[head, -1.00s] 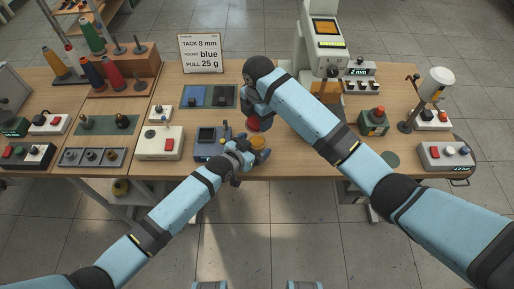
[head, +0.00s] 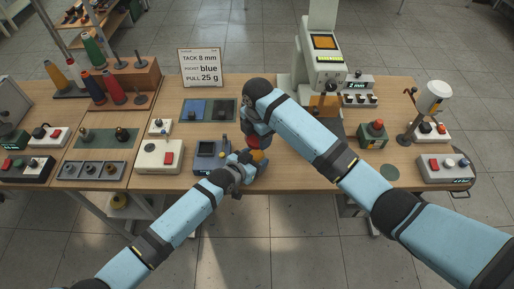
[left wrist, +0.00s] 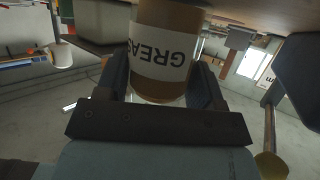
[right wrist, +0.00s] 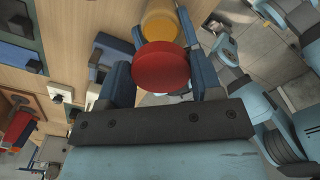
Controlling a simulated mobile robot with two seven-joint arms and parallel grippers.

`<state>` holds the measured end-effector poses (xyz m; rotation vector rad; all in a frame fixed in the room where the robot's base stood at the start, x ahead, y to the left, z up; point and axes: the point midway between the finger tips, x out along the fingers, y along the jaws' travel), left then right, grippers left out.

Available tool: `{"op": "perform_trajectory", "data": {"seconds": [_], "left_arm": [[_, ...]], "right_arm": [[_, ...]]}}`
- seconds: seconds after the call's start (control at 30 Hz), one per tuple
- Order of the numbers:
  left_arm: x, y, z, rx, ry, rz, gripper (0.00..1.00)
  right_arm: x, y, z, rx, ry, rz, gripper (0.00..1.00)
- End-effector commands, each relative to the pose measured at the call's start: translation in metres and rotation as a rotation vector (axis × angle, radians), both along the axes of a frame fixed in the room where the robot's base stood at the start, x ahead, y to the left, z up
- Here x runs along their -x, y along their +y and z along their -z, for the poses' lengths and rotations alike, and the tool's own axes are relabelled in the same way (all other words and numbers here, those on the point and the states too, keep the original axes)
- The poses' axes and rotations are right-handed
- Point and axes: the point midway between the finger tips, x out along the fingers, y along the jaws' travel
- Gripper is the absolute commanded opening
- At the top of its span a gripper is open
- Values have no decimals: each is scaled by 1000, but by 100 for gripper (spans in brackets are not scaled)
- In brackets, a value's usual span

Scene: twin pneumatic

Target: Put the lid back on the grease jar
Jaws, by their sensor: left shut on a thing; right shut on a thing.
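The amber grease jar (left wrist: 160,70) with a white label sits between the fingers of my left gripper (left wrist: 163,88), which is shut on it. The jar (head: 257,156) is near the table's front edge in the head view. My right gripper (right wrist: 165,78) is shut on the red lid (right wrist: 161,68). In the head view the lid (head: 253,142) shows just above and slightly left of the jar. In the right wrist view the jar (right wrist: 162,22) appears just beyond the lid, partly covered by it. I cannot tell whether they touch.
A blue-grey device (head: 208,156) stands close left of my left gripper. A cream box with a red switch (head: 160,156) is further left. The sewing machine (head: 322,65) stands at the back right. Bare tabletop (head: 310,173) lies right of the jar.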

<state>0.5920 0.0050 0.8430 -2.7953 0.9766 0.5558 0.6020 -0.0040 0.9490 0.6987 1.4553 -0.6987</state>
Motion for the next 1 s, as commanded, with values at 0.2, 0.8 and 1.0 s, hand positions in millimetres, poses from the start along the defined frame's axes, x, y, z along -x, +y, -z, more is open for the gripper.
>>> {"op": "perform_trajectory", "data": {"seconds": [0.2, 0.8, 1.0], "left_arm": [[0, 0, 0, 0, 0, 0, 19], [0, 0, 0, 0, 0, 0, 19], [0, 0, 0, 0, 0, 0, 19]], "right_arm": [[0, 0, 28, 1, 2, 0, 34], [0, 0, 31, 0, 0, 0, 34], [0, 0, 42, 1, 1, 0, 34]]}}
